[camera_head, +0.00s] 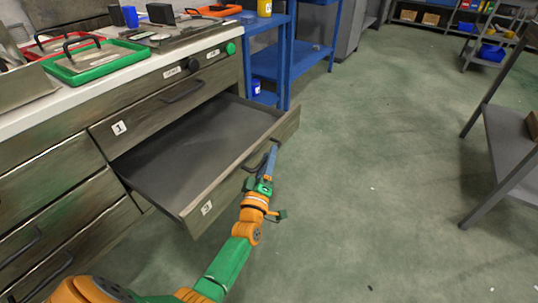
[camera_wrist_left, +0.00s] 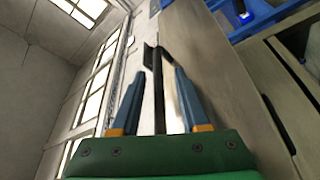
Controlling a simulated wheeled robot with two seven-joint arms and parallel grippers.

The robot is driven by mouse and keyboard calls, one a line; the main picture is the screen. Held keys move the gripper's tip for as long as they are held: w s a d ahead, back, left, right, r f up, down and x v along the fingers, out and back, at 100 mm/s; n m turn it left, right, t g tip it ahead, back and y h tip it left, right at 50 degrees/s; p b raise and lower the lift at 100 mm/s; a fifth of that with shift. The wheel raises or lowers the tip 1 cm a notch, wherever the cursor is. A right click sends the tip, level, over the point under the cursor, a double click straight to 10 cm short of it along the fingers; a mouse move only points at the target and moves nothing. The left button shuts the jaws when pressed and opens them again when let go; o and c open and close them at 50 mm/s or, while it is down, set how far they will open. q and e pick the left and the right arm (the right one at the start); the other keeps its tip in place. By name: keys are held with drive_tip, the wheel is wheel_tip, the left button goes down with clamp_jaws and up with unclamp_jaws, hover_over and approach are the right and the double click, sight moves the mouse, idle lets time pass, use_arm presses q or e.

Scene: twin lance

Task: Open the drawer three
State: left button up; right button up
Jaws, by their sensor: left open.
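Drawer three (camera_head: 228,188), with a numbered label on its wooden front, is pulled well out of the cabinet. Its grey inside looks empty. Its dark handle (camera_head: 258,160) is on the front panel and is partly hidden by my left gripper (camera_head: 272,155). The left gripper comes in from below, at the handle. In the left wrist view, the dark handle bar (camera_wrist_left: 159,95) lies between the two blue fingers of the left gripper (camera_wrist_left: 160,75), with gaps visible beside it. The fingers are open. My right gripper is not in view.
Drawer one (camera_head: 155,108) above is shut, as are the drawers to the left. Green and red trays (camera_head: 95,60) lie on the white counter. A blue shelf (camera_head: 290,60) stands behind the open drawer. A grey table (camera_head: 510,150) is at right; the floor between is clear.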

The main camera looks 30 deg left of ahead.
use_arm(q)
drive_tip(key=p+v, duration=0.1)
drive_tip(key=v, duration=0.5)
drive_tip(key=shift+s, duration=0.15)
